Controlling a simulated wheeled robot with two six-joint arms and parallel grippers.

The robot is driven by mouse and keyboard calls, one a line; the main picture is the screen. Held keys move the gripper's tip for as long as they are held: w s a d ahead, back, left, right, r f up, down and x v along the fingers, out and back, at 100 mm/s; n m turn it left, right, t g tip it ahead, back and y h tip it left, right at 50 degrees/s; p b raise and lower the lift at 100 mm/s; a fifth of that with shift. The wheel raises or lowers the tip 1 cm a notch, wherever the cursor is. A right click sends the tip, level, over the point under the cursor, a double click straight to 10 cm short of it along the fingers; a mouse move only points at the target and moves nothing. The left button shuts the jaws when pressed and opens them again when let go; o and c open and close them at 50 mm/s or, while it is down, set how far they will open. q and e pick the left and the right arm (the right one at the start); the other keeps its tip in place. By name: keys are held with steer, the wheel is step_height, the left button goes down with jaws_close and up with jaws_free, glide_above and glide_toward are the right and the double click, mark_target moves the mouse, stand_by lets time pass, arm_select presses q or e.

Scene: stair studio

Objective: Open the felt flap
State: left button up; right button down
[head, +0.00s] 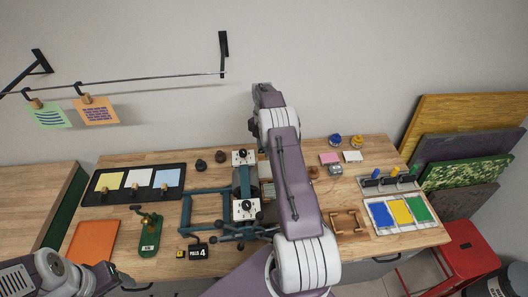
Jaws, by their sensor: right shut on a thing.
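The teal press stands mid-bench, with its flat open frame (187,213) on the left and two white blocks with black knobs (246,209) beside a dark roller (242,182). My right arm crosses the press's right side and reaches up above it. My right gripper (254,124) is at the far end of this arm, mostly hidden by the wrist, and is shut on the felt flap. The flap itself is hard to make out behind the arm. My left gripper (103,277) is low at the left, away from the press; its jaws are unclear.
A black tray with coloured sheets (131,198), an orange sheet (93,242) and a green stand (149,240) lie left. A tray of blue, yellow and green (400,211) and a small wooden frame (348,222) lie right. A red stool (470,250) stands beside the bench.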

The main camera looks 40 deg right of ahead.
arm_select(q)
steer(key=shift+s+a+f, duration=0.1)
steer(key=shift+s+a, duration=0.05)
steer(key=shift+s, duration=0.05)
arm_select(e)
steer(key=shift+w+f, duration=0.2)
steer(key=c, duration=1.8)
jaws_free()
steer(key=shift+w+d, duration=0.1)
steer(key=shift+c, duration=0.2)
steer(key=o, duration=0.3)
steer(key=shift+w+d+f, duration=0.15)
steer(key=shift+w+f, duration=0.05)
arm_select(q)
step_height(320, 180, down, 8)
steer(key=b, duration=0.8)
steer(key=shift+w, duration=0.35)
arm_select(e)
steer(key=s+d+r, duration=0.1)
steer(key=s+r, duration=0.2)
steer(key=s+d+r, duration=0.1)
steer(key=s+r, duration=0.3)
steer(key=s+d+r, duration=0.1)
steer(key=s+r, duration=0.2)
steer(key=r, duration=0.1)
steer(key=shift+s+d, duration=0.3)
steer(key=shift+s, duration=0.05)
